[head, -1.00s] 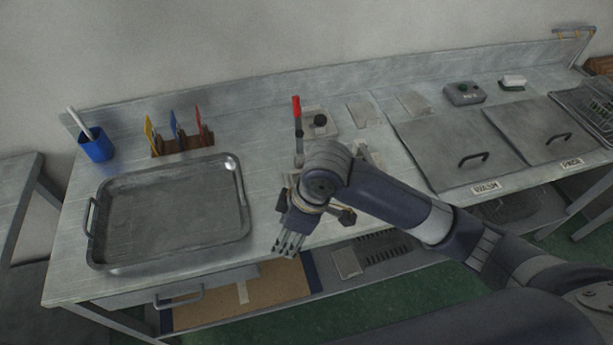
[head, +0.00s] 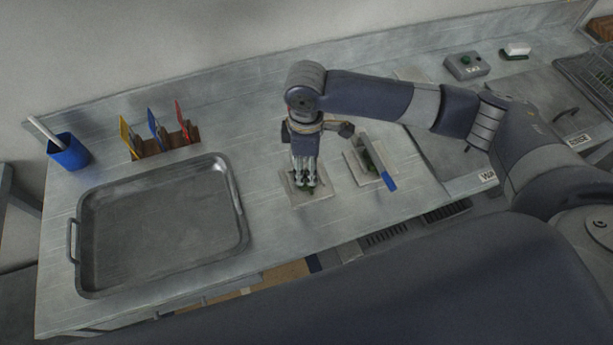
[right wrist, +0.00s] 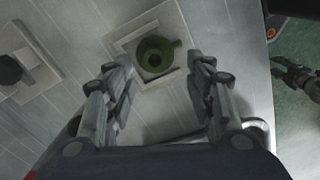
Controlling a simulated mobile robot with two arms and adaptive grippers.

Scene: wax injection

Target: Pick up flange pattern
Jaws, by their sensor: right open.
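The flange pattern (right wrist: 155,53) is a small green round piece with a raised ring and a side tab, on a pale square plate (right wrist: 127,45) in the right wrist view. In the head view only a bit of green (head: 303,187) shows at my right fingertips, above the plate (head: 312,201). My right gripper (head: 305,183) points down over it. In the right wrist view the open fingers of the gripper (right wrist: 158,72) stand on either side of the pattern's near edge, with a gap to it. A gripper-like part, probably my left gripper (right wrist: 297,76), shows at the right edge there.
A metal tray (head: 82,215) fills the left bench. Colored cards in a wooden rack (head: 160,146) and a blue cup (head: 68,152) stand behind. A control box (head: 466,66) is at back right.

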